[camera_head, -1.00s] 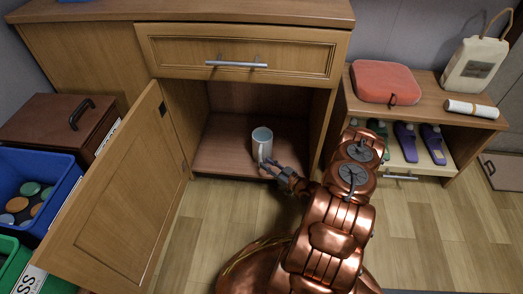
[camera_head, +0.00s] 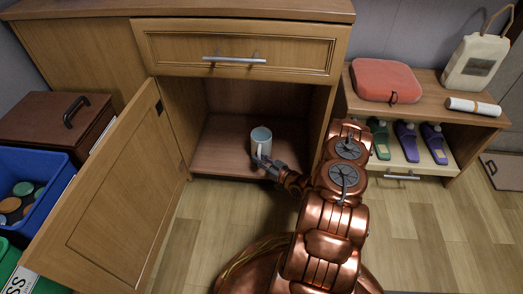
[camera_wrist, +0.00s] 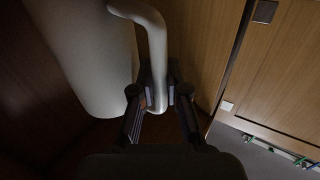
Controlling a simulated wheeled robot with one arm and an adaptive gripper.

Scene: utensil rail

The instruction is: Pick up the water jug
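The water jug (camera_head: 261,139) is a pale grey-white, mug-shaped vessel standing upright on the floor of the open cabinet. Its curved handle (camera_wrist: 157,60) faces my gripper. My gripper (camera_head: 266,161) reaches in low from the right front. In the wrist view my gripper (camera_wrist: 160,97) has its two fingers on either side of the lower handle, with the pads against it. The jug's body (camera_wrist: 85,50) fills the upper left there. The jug appears to rest on the cabinet floor.
The cabinet door (camera_head: 110,190) stands open at left, and a drawer (camera_head: 240,50) is shut above the opening. The cabinet's right wall is close to my arm. At right, a low shelf (camera_head: 430,95) holds a red case (camera_head: 385,80). A blue bin (camera_head: 30,180) stands at left.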

